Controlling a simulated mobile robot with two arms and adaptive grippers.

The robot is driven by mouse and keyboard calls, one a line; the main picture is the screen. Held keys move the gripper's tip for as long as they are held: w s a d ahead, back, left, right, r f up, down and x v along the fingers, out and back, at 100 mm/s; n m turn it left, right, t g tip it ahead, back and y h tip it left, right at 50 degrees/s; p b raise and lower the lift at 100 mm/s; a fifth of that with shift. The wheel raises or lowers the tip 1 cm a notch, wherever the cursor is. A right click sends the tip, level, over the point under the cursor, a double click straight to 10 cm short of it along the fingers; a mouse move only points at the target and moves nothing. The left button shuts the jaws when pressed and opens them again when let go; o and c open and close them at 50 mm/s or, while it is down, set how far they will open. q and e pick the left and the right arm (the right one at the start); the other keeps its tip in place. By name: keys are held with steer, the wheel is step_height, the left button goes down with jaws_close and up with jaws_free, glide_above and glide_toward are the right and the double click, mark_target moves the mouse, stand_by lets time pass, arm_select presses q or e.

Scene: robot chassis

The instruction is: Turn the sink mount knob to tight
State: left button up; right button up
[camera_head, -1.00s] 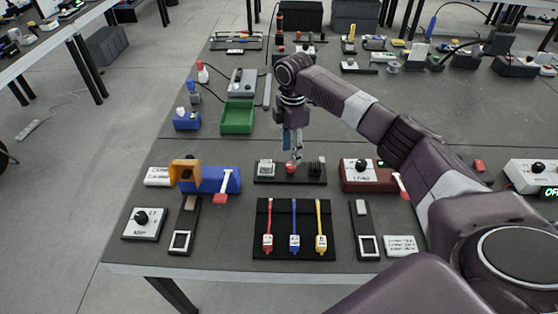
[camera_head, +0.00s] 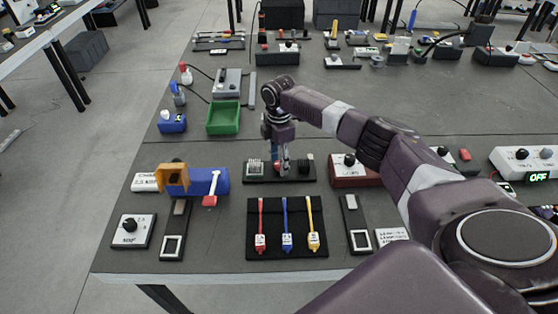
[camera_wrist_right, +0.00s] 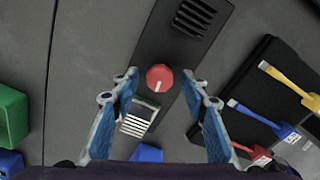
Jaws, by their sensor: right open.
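The sink mount is a black plate (camera_head: 254,179) on the near half of the table. It carries a silver finned heat sink (camera_head: 256,168), a red knob (camera_head: 281,171) and a black finned heat sink (camera_head: 304,167). In the right wrist view the red knob (camera_wrist_right: 160,78) shows a white mark on the side towards the silver fins (camera_wrist_right: 139,117). My right gripper (camera_head: 283,163) points down over the knob. Its open fingers (camera_wrist_right: 160,77) stand on either side of the knob in the wrist view, with gaps. I cannot tell its exact height. My left gripper is not in view.
A blue block with an orange part (camera_head: 178,179) stands left of the mount, and a dark red knob box (camera_head: 345,172) stands right. A black mat (camera_head: 269,246) with red, blue and yellow cables lies in front. A green tray (camera_head: 223,118) is behind left.

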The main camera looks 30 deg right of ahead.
steer(key=c, duration=0.7)
jaws_close()
steer(key=shift+r+m+p, duration=0.1)
steer(key=shift+m+p, duration=1.1)
steer(key=shift+m, duration=0.1)
steer(key=m+p, duration=0.1)
steer(key=m, duration=0.1)
steer(key=shift+m+p, duration=0.4)
steer(key=m+p, duration=0.2)
steer(key=m, duration=0.1)
steer(key=shift+m, duration=0.3)
steer(key=m+p, duration=0.2)
steer(key=m, duration=0.3)
steer(key=shift+w, duration=0.1)
arm_select(q)
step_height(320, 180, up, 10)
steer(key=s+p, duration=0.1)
steer(key=p, duration=0.1)
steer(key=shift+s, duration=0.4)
arm_select(e)
steer(key=m, duration=0.5)
steer(key=shift+m, duration=0.3)
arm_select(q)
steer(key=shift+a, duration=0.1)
